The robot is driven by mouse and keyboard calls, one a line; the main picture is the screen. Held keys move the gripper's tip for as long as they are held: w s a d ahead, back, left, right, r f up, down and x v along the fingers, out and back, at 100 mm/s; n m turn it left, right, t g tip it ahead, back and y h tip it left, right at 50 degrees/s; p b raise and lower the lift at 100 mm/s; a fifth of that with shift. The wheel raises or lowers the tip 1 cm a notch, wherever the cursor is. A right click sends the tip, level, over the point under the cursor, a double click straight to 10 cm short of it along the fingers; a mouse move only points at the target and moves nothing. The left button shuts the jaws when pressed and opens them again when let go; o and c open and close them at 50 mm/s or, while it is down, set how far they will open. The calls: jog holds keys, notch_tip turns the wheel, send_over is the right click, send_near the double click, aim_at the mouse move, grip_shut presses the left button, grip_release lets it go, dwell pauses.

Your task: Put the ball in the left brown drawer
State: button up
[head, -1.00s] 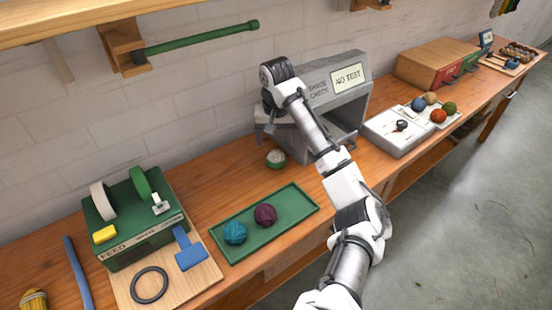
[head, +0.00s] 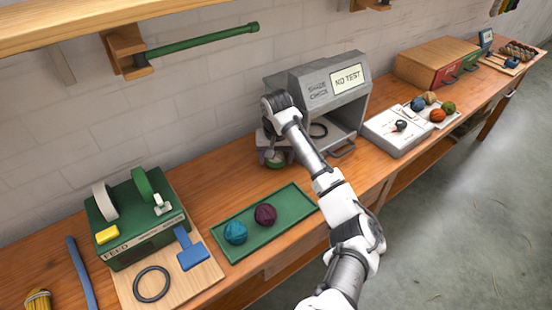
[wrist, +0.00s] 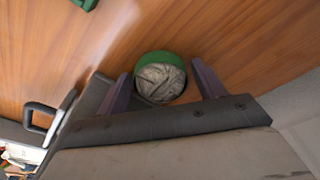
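The ball, green and greyish white, stands on the bench left of the grey box; in the head view (head: 274,160) my gripper partly hides it. In the wrist view the ball (wrist: 160,80) sits between the two fingers of my gripper (wrist: 162,80), with a small gap on each side. My gripper is open and does not visibly grip it. At the back right is a wooden cabinet (head: 437,53) with a reddish-brown drawer front (head: 448,76) on the left and a green front (head: 470,62) on the right. Both drawers look shut.
A grey box reading "NO TEST" (head: 347,78) stands right of my gripper. A green tray (head: 288,208) holds a teal and a purple ball. A white scale (head: 395,135) and a tray of several balls (head: 452,124) lie before the cabinet. A green feed machine (head: 140,225) stands left.

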jog(key=c, duration=1)
jog(key=shift+o, duration=0.2)
jog(key=shift+s+r+b, duration=0.1)
jog(key=shift+r+b, duration=0.05)
jog(key=shift+b, duration=0.15)
